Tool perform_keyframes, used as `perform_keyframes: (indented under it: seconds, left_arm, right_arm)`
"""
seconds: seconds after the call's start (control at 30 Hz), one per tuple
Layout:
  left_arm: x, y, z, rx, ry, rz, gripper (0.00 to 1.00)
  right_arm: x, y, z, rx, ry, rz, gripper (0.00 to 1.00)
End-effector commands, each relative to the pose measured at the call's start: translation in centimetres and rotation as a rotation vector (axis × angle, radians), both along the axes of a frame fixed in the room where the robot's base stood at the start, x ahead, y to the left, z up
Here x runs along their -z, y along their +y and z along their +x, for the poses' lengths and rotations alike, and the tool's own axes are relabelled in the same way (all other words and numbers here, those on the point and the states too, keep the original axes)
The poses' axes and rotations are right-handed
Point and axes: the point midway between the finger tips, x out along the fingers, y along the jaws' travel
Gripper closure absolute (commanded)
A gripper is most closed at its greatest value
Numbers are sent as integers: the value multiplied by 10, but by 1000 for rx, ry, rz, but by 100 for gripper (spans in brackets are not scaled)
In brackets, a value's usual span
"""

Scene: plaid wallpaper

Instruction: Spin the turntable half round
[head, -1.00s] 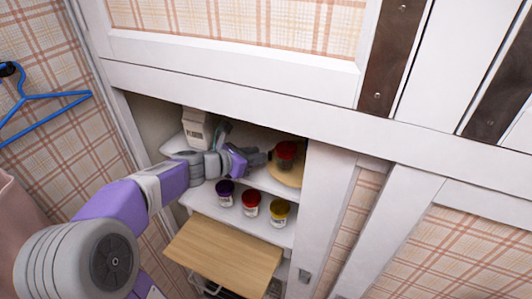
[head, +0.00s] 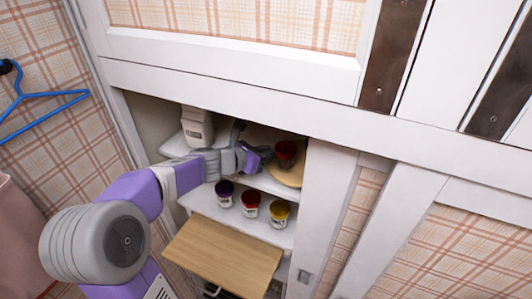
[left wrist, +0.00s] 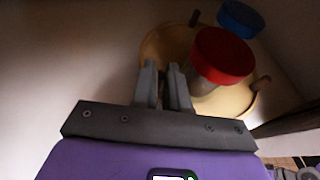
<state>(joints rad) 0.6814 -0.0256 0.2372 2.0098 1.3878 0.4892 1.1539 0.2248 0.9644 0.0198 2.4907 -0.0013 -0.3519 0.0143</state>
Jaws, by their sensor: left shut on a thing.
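The turntable is a round tan disc (head: 290,178) on the upper shelf inside the cabinet. It also shows in the left wrist view (left wrist: 157,45). A jar with a red lid (head: 286,150) stands on it and shows large in the left wrist view (left wrist: 222,55). Short brown pegs (left wrist: 195,18) stand at the disc's rim, one of them at the right (left wrist: 262,82). My left gripper (head: 266,153) is at the disc's near left edge. In the left wrist view its fingers (left wrist: 163,75) are shut on what looks like another rim peg, mostly hidden. My right gripper is out of view.
A blue-lidded jar (left wrist: 240,18) is at the far side. A white container (head: 196,127) stands left on the upper shelf. The cabinet's right post (head: 322,205) is close by the disc.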

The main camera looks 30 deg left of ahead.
Motion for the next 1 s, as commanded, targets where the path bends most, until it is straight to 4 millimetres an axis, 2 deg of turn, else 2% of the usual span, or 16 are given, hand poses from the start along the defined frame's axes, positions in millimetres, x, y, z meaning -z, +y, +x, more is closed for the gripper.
perform_keyframes:
  seconds: [0.17, 0.4, 0.8, 0.83, 0.9, 1.0]
  left_arm:
    - [0, -1, -1, -7, 0, 1, 100]
    - [2, -10, -12, -111, -1, 1, 100]
    - [1, -15, -18, -111, 3, -2, 100]
    - [1, -15, -18, -111, 3, -2, 85]
    - [1, -15, -18, -111, 3, -2, 77]
    - [1, -15, -18, -111, 3, -1, 77]
  right_arm:
    - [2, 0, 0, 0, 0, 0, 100]
    - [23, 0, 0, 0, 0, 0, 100]
    - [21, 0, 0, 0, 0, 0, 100]
    - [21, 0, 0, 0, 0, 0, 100]
    - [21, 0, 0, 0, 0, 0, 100]
    - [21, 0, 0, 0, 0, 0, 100]
